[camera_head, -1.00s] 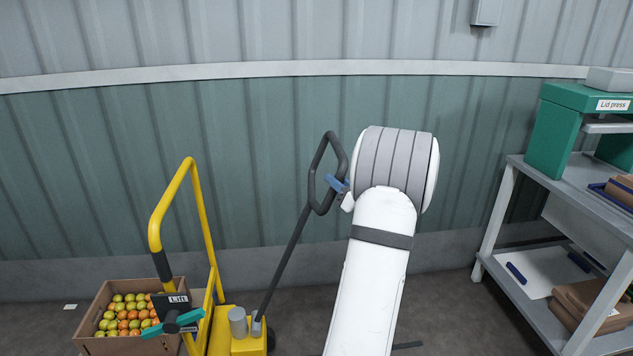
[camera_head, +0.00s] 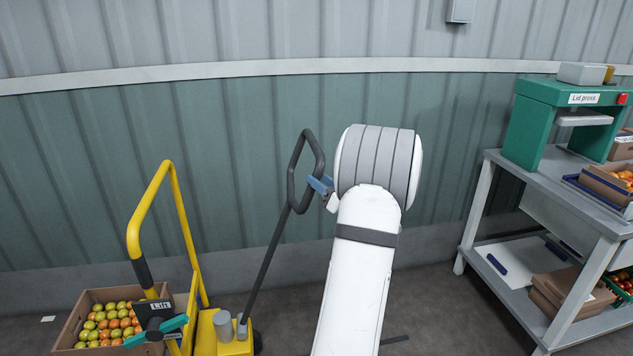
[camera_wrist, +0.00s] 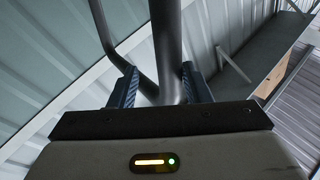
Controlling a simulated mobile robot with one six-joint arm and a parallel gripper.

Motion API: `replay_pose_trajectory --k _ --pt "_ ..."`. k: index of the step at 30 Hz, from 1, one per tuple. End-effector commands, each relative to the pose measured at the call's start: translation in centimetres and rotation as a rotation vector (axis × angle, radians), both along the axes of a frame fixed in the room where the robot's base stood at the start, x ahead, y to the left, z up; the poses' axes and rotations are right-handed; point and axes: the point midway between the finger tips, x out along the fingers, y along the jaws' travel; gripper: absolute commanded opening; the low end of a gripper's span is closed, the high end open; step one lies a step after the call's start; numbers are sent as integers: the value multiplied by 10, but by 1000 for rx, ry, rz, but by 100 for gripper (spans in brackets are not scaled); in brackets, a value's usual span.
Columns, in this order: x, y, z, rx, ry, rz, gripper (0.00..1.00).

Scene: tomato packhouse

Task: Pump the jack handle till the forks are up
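The jack handle (camera_head: 268,262) is a dark bar with a closed loop on top, rising from the yellow jack base (camera_head: 233,347) and leaning right. My gripper (camera_head: 321,186) is at the right side of the loop. In the wrist view, its blue fingers (camera_wrist: 158,75) stand apart, with the handle's dark bars (camera_wrist: 168,45) between them. The right finger looks close to the thicker bar and a gap shows on the left. I see no clear clamping. The forks are not visible.
A yellow frame (camera_head: 187,222) with a "Lift" label (camera_head: 160,306) and teal lever stands left. A box of tomatoes (camera_head: 65,330) is beside it. A grey bench (camera_head: 540,180) with a green lid press (camera_head: 530,125) stands right. The corrugated wall (camera_head: 230,180) is behind.

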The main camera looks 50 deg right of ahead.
Motion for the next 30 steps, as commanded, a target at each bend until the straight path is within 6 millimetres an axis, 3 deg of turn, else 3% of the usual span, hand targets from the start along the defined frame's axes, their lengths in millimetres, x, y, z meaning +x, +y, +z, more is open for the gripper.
replay_pose_trajectory --k 6,12,30 --pt "-38 1 -8 -1 0 -7 43" --pt "-61 4 -13 -1 -2 -3 43" --pt "-64 6 -13 -1 -2 0 43"
